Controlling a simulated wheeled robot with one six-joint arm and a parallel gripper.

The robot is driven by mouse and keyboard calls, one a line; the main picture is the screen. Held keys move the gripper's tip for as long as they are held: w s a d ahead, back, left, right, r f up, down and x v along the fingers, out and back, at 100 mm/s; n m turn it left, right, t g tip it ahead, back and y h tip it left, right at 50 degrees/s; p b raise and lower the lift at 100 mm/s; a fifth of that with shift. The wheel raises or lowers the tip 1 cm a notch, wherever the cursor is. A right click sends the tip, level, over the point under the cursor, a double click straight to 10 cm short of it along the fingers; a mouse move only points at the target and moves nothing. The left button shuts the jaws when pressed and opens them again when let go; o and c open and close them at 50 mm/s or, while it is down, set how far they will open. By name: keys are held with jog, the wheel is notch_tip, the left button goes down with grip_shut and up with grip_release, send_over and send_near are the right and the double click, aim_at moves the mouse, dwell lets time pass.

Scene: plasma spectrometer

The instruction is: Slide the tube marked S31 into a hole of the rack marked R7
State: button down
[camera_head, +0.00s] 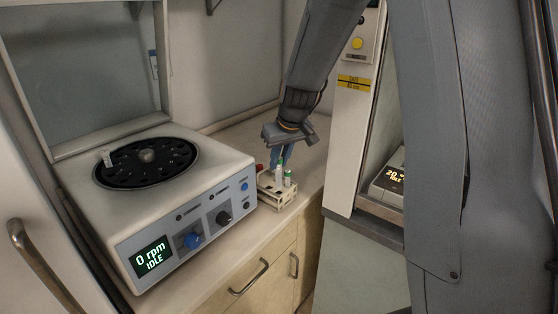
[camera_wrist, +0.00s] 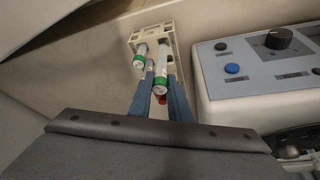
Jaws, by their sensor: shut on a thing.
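A small beige rack (camera_head: 287,199) stands on the counter to the right of the centrifuge; it shows at the top of the wrist view (camera_wrist: 137,34). My gripper (camera_head: 278,158) points down over it. Its blue fingers (camera_wrist: 161,91) are shut on a white tube with a green cap (camera_wrist: 162,66), which also shows in the head view (camera_head: 278,170). The held tube's lower end is at the rack; I cannot tell whether it is inside a hole. A second green-capped tube (camera_wrist: 141,56) stands in the rack beside it (camera_head: 288,178). No marks on tubes or rack are readable.
A red-capped thing (camera_head: 259,167) is at the rack's left side, partly hidden by a finger in the wrist view (camera_wrist: 161,99). The centrifuge (camera_head: 190,215), reading 0 rpm IDLE, is close on the left. A tall white cabinet (camera_head: 346,130) stands on the right. Counter behind the rack is clear.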

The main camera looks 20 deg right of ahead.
aim_at(279, 187)
jog(key=shift+f, duration=0.1)
jog(key=shift+f+b, duration=1.6)
jog(key=shift+f, duration=0.3)
jog(key=shift+f, duration=0.2)
jog(key=shift+f+b, duration=0.35)
jog(key=shift+b, duration=0.1)
jog(key=shift+f+b, duration=0.5)
jog(key=shift+f, duration=0.15)
jog(key=c, duration=1.6)
grip_release()
jog(key=shift+o, duration=0.2)
